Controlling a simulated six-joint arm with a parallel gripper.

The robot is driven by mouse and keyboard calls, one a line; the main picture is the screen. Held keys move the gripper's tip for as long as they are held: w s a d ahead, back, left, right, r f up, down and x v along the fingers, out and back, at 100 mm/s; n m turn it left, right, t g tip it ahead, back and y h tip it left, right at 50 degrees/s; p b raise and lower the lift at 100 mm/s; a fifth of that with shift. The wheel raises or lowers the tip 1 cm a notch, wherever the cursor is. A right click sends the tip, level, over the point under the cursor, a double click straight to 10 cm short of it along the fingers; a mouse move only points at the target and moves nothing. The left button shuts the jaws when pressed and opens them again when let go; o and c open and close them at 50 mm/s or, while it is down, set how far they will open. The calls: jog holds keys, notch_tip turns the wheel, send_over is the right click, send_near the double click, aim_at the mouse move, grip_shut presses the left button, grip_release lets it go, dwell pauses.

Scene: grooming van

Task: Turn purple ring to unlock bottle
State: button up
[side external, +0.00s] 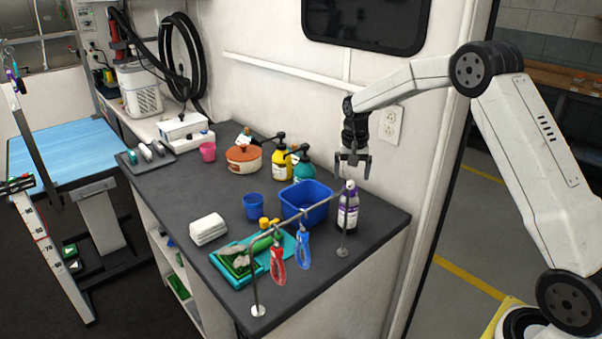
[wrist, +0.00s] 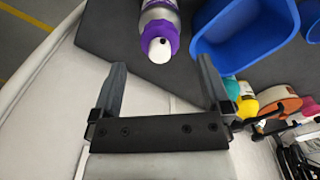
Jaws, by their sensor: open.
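The bottle (side external: 347,212) stands upright near the right end of the dark counter, with a clear body, a purple label and a white cap. Its purple ring (wrist: 160,34) shows in the wrist view as a collar around the neck, just below the white nozzle (wrist: 159,50). In the side view the ring (side external: 350,187) is small and partly behind the rail. My gripper (side external: 353,172) is open and empty, pointing down just above the bottle top. In the wrist view my gripper's fingers (wrist: 162,78) are spread, with the bottle beyond the tips and between them. I see no contact.
A metal rail (side external: 290,218) with red and blue hanging tools runs in front of the bottle. A blue bin (side external: 306,214) stands just left of it. Yellow (side external: 281,163) and teal (side external: 303,172) pump bottles stand farther back. The wall is close behind.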

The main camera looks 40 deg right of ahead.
jog(key=shift+r, duration=1.85)
jog(key=shift+s+a+r, duration=0.15)
jog(key=shift+a, duration=0.2)
jog(key=s+a+r+n+t+h, duration=0.1)
jog(key=s+a+r+n+t, duration=0.15)
jog(key=s+a+n, duration=0.5)
jog(key=s+a+f, duration=0.3)
jog(key=s, duration=0.4)
jog(key=s+a+f+n+y, duration=0.1)
jog(key=s+a+f, duration=0.3)
jog(key=s, duration=0.4)
jog(key=shift+s+a+f, duration=0.15)
jog(key=shift+s+f, duration=0.15)
